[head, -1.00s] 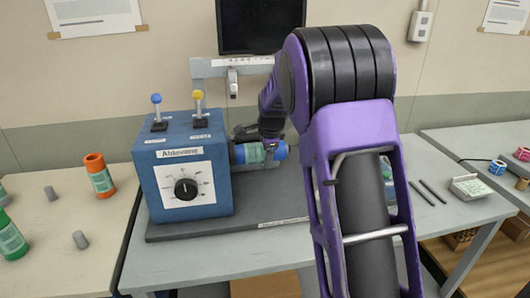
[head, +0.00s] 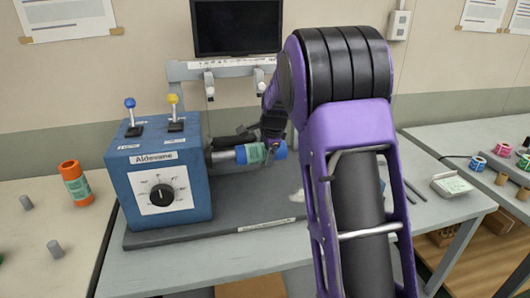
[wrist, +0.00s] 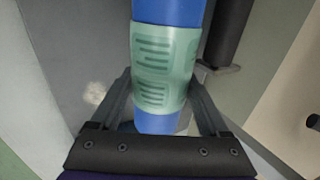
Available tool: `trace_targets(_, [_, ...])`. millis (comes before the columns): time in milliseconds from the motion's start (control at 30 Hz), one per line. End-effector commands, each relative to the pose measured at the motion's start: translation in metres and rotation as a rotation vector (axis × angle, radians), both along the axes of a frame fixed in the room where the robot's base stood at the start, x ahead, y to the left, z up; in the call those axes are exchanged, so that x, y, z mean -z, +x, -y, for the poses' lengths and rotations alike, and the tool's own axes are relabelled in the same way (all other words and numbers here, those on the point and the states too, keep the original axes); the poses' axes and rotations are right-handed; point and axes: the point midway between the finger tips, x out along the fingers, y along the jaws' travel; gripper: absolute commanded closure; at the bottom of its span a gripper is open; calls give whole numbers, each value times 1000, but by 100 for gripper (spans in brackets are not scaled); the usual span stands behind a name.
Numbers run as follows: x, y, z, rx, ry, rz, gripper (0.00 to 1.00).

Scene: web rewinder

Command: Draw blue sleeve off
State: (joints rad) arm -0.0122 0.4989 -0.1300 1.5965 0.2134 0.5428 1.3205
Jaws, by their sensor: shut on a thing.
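The blue sleeve (head: 280,151) with a pale green label lies level at the right side of the blue Aldewane machine (head: 158,175). A grey spindle (head: 222,156) shows between the machine and the sleeve; whether it still reaches inside the sleeve is hidden. My gripper (head: 270,138) is at the sleeve, partly hidden by my arm. In the wrist view the sleeve (wrist: 168,12) runs between the two fingers of my gripper (wrist: 160,88), which is shut on it around the label.
A dark bar (wrist: 230,32) runs close beside the sleeve. The machine carries a blue-knobbed lever (head: 130,112) and a yellow-knobbed lever (head: 174,108). A pale tray (head: 452,185) lies to the right.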

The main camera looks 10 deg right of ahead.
Motion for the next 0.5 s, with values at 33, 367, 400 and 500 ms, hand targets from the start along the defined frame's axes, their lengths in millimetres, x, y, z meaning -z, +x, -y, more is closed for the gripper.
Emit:
trace_targets(33, [0,0,0,0,0,1,100])
trace_targets(367, [0,0,0,0,0,1,0])
trace_targets(400, [0,0,0,0,0,1,0])
trace_targets(500, [-3,-1,0,0,0,1,0])
